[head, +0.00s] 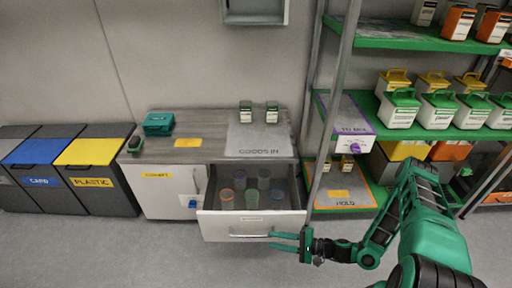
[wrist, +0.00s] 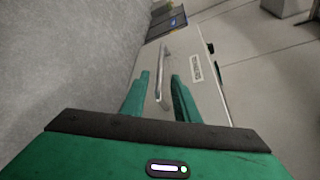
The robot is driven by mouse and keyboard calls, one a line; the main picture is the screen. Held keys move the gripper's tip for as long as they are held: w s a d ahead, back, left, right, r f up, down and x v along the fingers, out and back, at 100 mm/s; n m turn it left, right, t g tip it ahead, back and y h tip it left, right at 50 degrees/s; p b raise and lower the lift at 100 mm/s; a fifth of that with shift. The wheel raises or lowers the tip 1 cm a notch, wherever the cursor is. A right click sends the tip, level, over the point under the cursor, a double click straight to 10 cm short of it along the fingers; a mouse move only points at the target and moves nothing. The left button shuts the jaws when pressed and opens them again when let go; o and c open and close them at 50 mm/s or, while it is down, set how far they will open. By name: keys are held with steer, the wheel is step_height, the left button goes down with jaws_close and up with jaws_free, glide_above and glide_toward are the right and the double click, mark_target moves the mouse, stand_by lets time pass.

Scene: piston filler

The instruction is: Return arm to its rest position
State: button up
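My gripper (head: 284,241) is at the front of a pulled-out drawer (head: 251,224) in the head view. Its two green fingers point left, near the right end of the drawer's handle (head: 250,235). In the wrist view the fingers (wrist: 160,95) stand apart, with the silver handle (wrist: 163,72) showing between and beyond them. I cannot tell whether they touch the handle. The drawer holds several cups, one of them orange (head: 227,196). My green arm reaches in from the lower right.
A grey counter (head: 200,153) stands above the drawer, with two small jars at its back. A green shelf rack (head: 400,42) with several containers is at the right, close behind my arm. Bins (head: 92,178) stand at the left. The floor in front is clear.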

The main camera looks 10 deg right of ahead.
steer(key=s+d+r+n+g+h, duration=0.2)
steer(key=d+r+n+g+h, duration=0.25)
steer(key=d+r, duration=0.75)
steer(key=s+d+r+n+g+h, duration=0.25)
steer(key=d+r+n+h, duration=0.4)
steer(key=r, duration=0.85)
steer(key=s+d+r+m+h, duration=0.1)
steer(key=s+d+r+m, duration=0.2)
steer(key=s+r, duration=0.7)
steer(key=s+d+r+m+h, duration=0.1)
steer(key=s+d+r+m, duration=0.2)
steer(key=s+r, duration=0.6)
step_height(320, 180, up, 2)
steer(key=shift+s+d+r+h, duration=0.25)
steer(key=shift+s+d+h, duration=0.15)
steer(key=shift+d, duration=0.15)
steer(key=shift+w, duration=0.1)
steer(key=shift+w+f, duration=0.25)
steer(key=shift+w, duration=0.35)
